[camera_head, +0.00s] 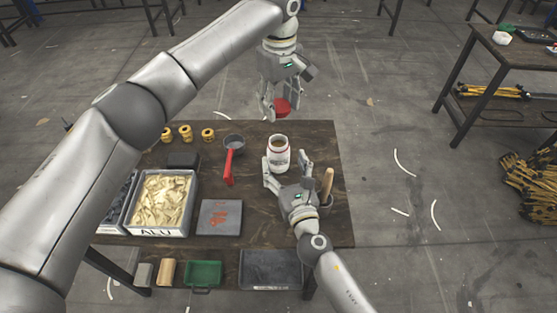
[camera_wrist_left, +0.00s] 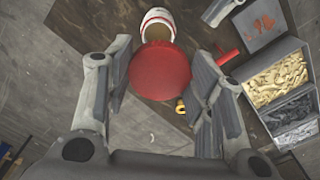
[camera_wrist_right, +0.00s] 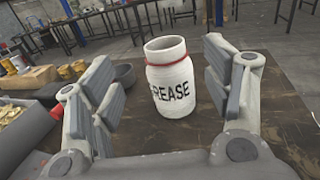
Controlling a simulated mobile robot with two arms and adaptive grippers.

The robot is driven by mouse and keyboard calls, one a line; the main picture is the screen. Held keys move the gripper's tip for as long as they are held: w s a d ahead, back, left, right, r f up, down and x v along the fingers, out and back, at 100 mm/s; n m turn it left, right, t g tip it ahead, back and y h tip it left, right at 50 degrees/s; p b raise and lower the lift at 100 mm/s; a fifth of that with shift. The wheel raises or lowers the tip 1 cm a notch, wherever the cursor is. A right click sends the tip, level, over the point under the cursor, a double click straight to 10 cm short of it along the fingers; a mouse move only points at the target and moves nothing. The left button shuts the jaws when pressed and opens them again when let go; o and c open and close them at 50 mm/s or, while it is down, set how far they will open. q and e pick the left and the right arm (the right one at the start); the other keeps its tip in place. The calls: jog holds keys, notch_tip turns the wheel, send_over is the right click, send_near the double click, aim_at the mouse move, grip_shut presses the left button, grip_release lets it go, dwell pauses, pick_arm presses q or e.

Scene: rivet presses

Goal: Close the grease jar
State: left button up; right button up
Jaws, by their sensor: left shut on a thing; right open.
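The grease jar (camera_head: 278,154) is white with a red ring near its neck and stands upright on the table, its mouth open. It shows between the fingers in the right wrist view (camera_wrist_right: 171,82) with its lettering facing me. My left gripper (camera_head: 281,106) is shut on the red lid (camera_head: 282,107), held in the air beyond and above the jar. The lid is a red disc in the left wrist view (camera_wrist_left: 160,70), with the jar (camera_wrist_left: 158,24) just past it. My right gripper (camera_head: 287,168) is open, its fingers on either side of the jar, low near the table.
A cup with a wooden handle (camera_head: 327,187) is close right of my right gripper. Bins of metal parts (camera_head: 163,203) and a grey box (camera_head: 219,217) fill the left front.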

aim_at(280, 160)
pick_arm(q)
jog(key=f, duration=0.1)
jog(key=f+b, duration=0.2)
jog(key=shift+w+f, duration=0.3)
pick_arm(e)
jog(key=f, duration=0.3)
jog(key=shift+w+f, duration=0.3)
pick_arm(q)
jog(key=shift+s+f+b, duration=0.1)
jog(key=shift+f+b, duration=0.1)
jog(key=shift+b, duration=0.25)
pick_arm(e)
jog(key=shift+s+f, duration=0.1)
jog(key=shift+f, duration=0.1)
jog(key=shift+x, duration=3.75)
jog(key=shift+c, duration=0.3)
jog(key=c, duration=1.3)
pick_arm(q)
jog(key=shift+a+f, duration=0.2)
jog(key=shift+f, duration=2.3)
jog(key=shift+s, duration=0.1)
jog(key=shift+f, duration=0.9)
